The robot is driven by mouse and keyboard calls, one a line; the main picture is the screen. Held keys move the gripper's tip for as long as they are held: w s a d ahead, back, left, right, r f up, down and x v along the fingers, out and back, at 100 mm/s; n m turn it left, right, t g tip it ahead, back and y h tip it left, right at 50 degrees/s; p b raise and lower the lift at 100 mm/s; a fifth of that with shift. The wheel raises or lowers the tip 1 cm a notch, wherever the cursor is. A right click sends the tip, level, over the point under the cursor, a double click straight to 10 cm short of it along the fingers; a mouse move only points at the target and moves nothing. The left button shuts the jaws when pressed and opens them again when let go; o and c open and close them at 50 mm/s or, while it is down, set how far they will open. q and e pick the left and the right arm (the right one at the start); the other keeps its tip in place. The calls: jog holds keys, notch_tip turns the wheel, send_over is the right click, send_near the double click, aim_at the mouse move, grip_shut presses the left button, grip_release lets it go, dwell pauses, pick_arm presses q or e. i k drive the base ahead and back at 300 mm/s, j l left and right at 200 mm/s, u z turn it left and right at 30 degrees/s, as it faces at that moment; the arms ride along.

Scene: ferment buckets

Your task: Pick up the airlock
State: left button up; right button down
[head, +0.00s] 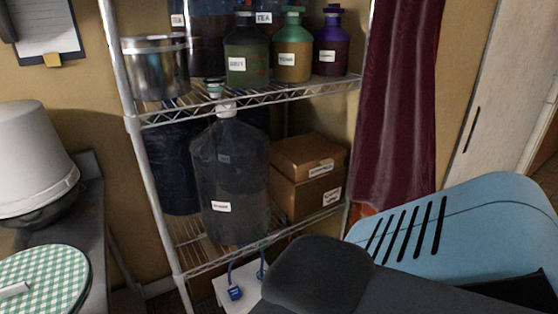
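I cannot pick out an airlock with certainty. A small pale piece with a green top (215,88) shows at the front of the middle shelf, just above a carboy; it is too small to identify. The large dark clear carboy (230,180) stands upright on the lower shelf with a white cap (225,107) on its neck and a white label on its front. Whether the small piece touches the cap or sits behind it, I cannot tell. Neither of my grippers is in view.
The wire rack (240,111) holds a steel pot (155,68) and several labelled bottles. Brown boxes (305,180) stand right of the carboy. A dark red curtain (395,100) hangs at right.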

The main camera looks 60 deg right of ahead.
aim_at(260, 279)
jog(key=z, duration=1.65)
